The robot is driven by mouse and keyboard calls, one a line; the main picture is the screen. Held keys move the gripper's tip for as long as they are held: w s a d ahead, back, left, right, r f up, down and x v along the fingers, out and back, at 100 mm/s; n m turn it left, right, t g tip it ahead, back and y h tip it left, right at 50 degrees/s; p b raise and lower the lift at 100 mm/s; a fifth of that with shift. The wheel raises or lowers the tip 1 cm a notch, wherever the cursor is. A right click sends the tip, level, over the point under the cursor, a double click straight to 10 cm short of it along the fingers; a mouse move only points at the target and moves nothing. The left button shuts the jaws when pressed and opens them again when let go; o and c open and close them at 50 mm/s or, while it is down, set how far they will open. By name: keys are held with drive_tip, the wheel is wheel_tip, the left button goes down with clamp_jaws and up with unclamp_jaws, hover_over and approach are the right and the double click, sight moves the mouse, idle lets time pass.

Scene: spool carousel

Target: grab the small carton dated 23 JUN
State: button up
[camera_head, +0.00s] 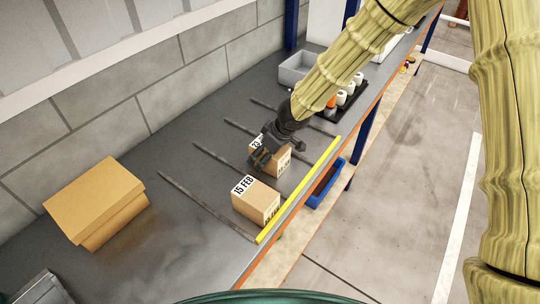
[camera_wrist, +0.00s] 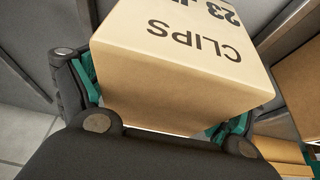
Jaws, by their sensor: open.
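The small carton with a label starting "23" (camera_head: 280,161) stands on the grey bench; my gripper hides part of its label in the head view. In the wrist view the carton (camera_wrist: 185,75) shows "CLIPS" and "23 J", with the rest of the date cut off by the frame edge. My gripper (camera_head: 265,154) is at this carton from above. In the wrist view the open fingers (camera_wrist: 160,100) lie on either side of the carton. I cannot tell whether they touch it. A second carton marked "15 FEB" (camera_head: 256,202) stands nearer the camera.
Thin dark divider strips (camera_head: 200,203) run across the bench (camera_head: 165,255). A yellow strip (camera_head: 300,188) lines its front edge. A large brown box (camera_head: 97,198) lies at left. A grey bin (camera_head: 298,67) and a black tray of white spools (camera_head: 345,98) stand farther back.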

drive_tip(key=shift+c, duration=0.2)
drive_tip(key=shift+s, duration=0.15)
drive_tip(key=c, duration=1.1)
drive_tip(key=shift+c, duration=0.2)
